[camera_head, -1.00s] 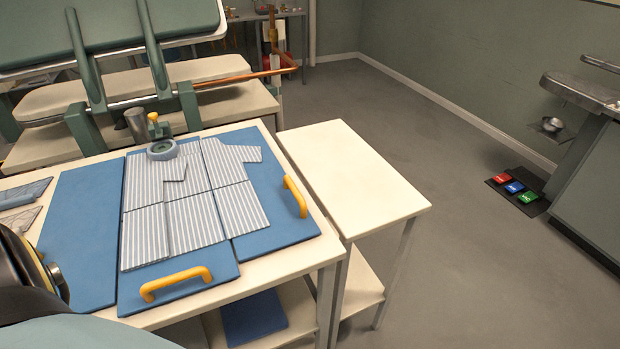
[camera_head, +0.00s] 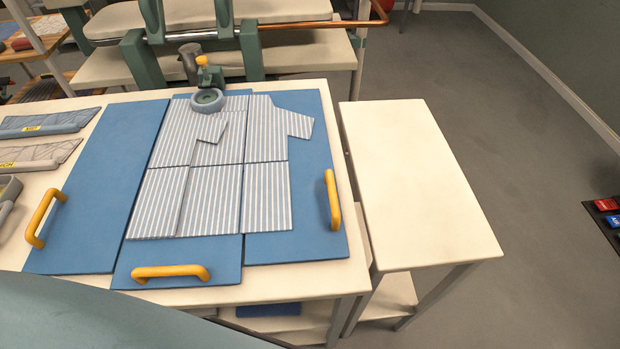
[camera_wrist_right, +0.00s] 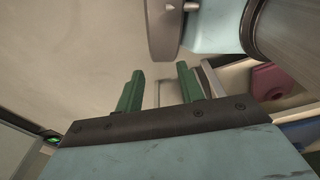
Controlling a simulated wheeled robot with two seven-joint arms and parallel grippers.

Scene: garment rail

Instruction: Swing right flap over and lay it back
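The right flap (camera_head: 315,230) is a blue panel lying flat on the table, with a yellow handle (camera_head: 333,200) along its right side. A striped grey-white shirt (camera_head: 215,195) lies over the middle panel (camera_head: 225,272) and the right flap; its sleeve is on the right flap. The left flap (camera_head: 95,190) lies flat and bare, with its own yellow handle (camera_head: 45,217). My right gripper (camera_wrist_right: 160,88) shows in the right wrist view, its green fingers apart with nothing gripped between them. It is away from the board. My left gripper is in neither current view.
A round grey-blue collar piece with a yellow-topped clamp (camera_head: 207,98) stands at the shirt's top. A bare cream side table (camera_head: 420,190) stands to the right. Grey trays (camera_head: 45,122) lie at the left. Pressing equipment with a copper pipe (camera_head: 320,24) stands behind.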

